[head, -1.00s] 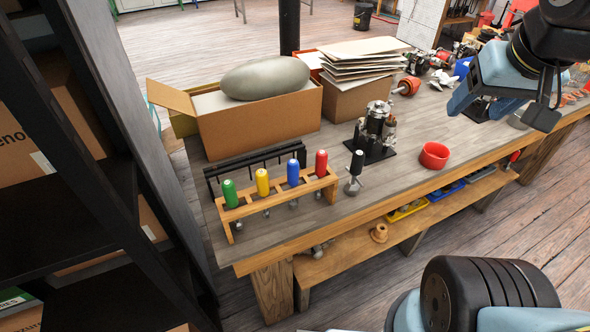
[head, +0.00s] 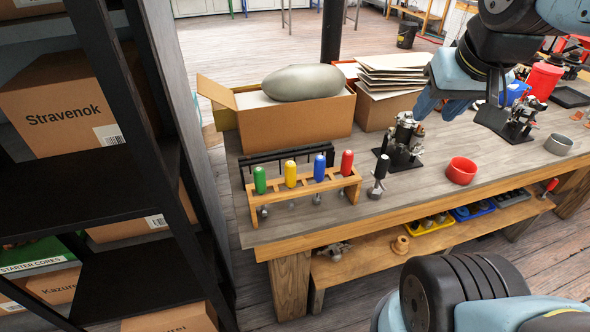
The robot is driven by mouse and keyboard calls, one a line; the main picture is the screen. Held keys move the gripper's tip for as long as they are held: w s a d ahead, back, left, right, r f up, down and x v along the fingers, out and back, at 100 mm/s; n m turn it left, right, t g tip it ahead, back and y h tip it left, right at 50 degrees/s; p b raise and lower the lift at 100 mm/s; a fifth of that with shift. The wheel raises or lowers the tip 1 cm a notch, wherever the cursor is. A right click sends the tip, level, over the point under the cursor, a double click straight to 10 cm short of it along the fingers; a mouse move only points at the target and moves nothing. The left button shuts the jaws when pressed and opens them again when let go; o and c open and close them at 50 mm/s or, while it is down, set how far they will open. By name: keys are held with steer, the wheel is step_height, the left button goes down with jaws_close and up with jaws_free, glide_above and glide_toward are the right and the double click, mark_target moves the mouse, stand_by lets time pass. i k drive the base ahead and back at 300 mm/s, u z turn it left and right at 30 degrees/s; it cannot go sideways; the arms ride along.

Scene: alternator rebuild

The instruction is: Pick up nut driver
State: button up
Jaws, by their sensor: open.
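A wooden rack (head: 306,200) at the near left of the workbench holds upright drivers with green (head: 260,180), yellow (head: 291,173), blue (head: 320,167) and red (head: 347,162) handles. Their shafts hang below the top rail. I cannot tell which of these is the nut driver. My gripper (head: 458,108) is open and apart from the tools, up and to the right of the rack. Its jaws are seen from behind, with nothing visible between them.
A black rail rack (head: 287,154) stands behind the wooden one. A cardboard box (head: 290,123) holds a grey oval object. A black-based fixture (head: 402,155) and a red bowl (head: 461,170) stand to the right. Dark shelving (head: 140,140) rises close on the left. Bare benchtop lies before the bowl.

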mark_target(320, 162)
steer(key=u, duration=0.45)
steer(key=i, duration=0.15)
steer(key=u, duration=2.55)
steer(key=k, duration=1.65)
steer(key=z, duration=0.95)
steer(key=i, duration=0.45)
steer(key=u, duration=0.2)
